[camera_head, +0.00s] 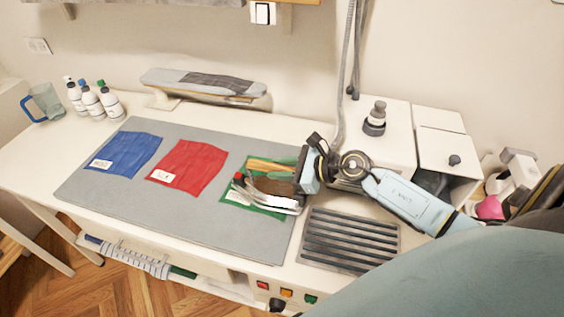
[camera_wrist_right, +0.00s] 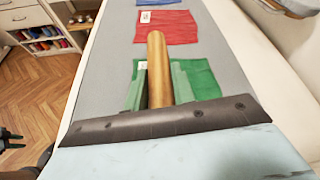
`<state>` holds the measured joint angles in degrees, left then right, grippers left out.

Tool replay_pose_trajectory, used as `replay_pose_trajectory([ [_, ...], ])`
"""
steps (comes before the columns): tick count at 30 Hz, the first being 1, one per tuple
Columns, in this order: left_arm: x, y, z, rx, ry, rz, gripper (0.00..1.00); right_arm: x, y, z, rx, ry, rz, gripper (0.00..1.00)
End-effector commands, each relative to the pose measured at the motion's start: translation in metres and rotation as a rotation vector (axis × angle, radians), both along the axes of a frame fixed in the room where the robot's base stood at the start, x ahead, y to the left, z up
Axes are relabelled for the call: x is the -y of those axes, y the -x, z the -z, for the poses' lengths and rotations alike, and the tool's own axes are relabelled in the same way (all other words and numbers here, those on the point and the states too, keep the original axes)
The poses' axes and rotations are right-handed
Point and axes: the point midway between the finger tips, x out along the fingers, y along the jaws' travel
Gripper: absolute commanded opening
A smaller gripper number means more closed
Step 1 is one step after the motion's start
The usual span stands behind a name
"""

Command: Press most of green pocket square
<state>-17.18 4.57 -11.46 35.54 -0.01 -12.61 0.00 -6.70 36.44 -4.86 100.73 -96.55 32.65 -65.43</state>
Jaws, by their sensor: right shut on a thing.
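The green pocket square (camera_head: 232,207) lies flat at the right end of the grey pressing mat (camera_head: 110,190), with a white label near its lower left edge. An iron with a wooden handle (camera_head: 268,165) and a shiny metal body (camera_head: 275,201) is over it and hides much of its middle. I cannot tell whether the iron touches the cloth. My right gripper (camera_head: 284,178) is shut on the iron's handle. In the right wrist view, the wooden handle (camera_wrist_right: 156,65) stands between the fingers, with the green cloth (camera_wrist_right: 205,77) beyond.
A red square (camera_head: 190,165) and a blue square (camera_head: 127,153) lie to the left on the mat. A dark slatted rest (camera_head: 350,240) is at the right. Bottles (camera_head: 92,100), a jug (camera_head: 45,103) and a small sleeve board (camera_head: 205,84) stand behind.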

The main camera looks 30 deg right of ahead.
Motion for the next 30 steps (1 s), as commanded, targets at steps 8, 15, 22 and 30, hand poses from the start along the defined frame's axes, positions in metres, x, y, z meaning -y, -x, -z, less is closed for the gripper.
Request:
replay_pose_trajectory([
  [8, 0.0, 0.0, -0.009, 0.0, 0.0, 0.0, 0.36, -0.009, 0.007, -0.003, 0.003, -0.001, 0.0, 0.0],
  [15, 0.0, 0.0, -0.015, 0.0, 0.0, 0.0, 0.36, -0.017, 0.013, -0.002, 0.003, -0.001, 0.0, 0.0],
  [22, 0.0, 0.0, -0.021, 0.0, 0.0, 0.0, 0.36, -0.023, 0.02, -0.002, 0.001, 0.0, -0.001, 0.0],
  [30, 0.0, 0.0, -0.027, 0.0, 0.0, 0.0, 0.36, -0.03, 0.026, -0.001, 0.0, 0.001, -0.001, 0.0],
])
